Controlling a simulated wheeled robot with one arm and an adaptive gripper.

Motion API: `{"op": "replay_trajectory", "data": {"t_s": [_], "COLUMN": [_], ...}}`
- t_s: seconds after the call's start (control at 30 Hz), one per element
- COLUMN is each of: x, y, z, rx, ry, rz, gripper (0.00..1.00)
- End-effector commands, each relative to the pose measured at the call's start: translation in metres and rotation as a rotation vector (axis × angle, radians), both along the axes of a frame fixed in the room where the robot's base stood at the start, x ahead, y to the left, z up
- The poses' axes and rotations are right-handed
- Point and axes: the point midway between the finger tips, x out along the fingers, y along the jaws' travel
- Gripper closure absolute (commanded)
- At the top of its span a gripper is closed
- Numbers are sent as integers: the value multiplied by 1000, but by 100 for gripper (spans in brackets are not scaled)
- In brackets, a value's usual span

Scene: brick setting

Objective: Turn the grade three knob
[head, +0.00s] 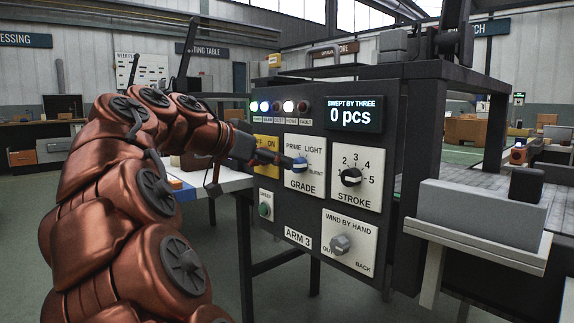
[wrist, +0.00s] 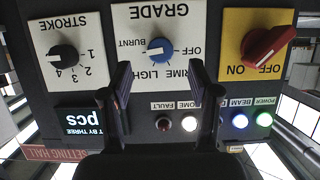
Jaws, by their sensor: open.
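The grade knob is a small round blue knob on a white plate (head: 315,145) marked GRADE, with PRIME, LIGHT and BURNT readable around it. In the head view the knob (head: 299,164) shows just right of my gripper (head: 279,159), which hides the plate's left part. In the upside-down wrist view the knob (wrist: 159,49) lies beyond and between the two dark fingertips of my gripper (wrist: 159,72). The fingers are apart with nothing between them, and the wrist view shows no clear contact. I cannot surely read which mark the knob points to.
The black stroke knob (head: 350,177) is to the right and the grey wind-by-hand knob (head: 341,244) below. A red switch (wrist: 270,50) sits on a yellow ON/OFF plate beside the grade plate. Lamps and a display reading 0 pcs (head: 354,115) are above. A grey ledge (head: 480,240) juts out right.

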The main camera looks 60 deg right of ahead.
Motion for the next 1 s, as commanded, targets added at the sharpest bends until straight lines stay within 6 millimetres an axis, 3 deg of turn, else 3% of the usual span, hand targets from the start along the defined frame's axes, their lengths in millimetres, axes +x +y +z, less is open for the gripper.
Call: {"op": "replay_trajectory", "data": {"t_s": [0.17,0.4,1.0], "x": [9,14,15], "y": [29,49,53], "z": [13,21,23], "rx": [-2,-1,0], "ry": [-2,0,0], "rz": [2,1,1], "gripper": [39,39,39]}}
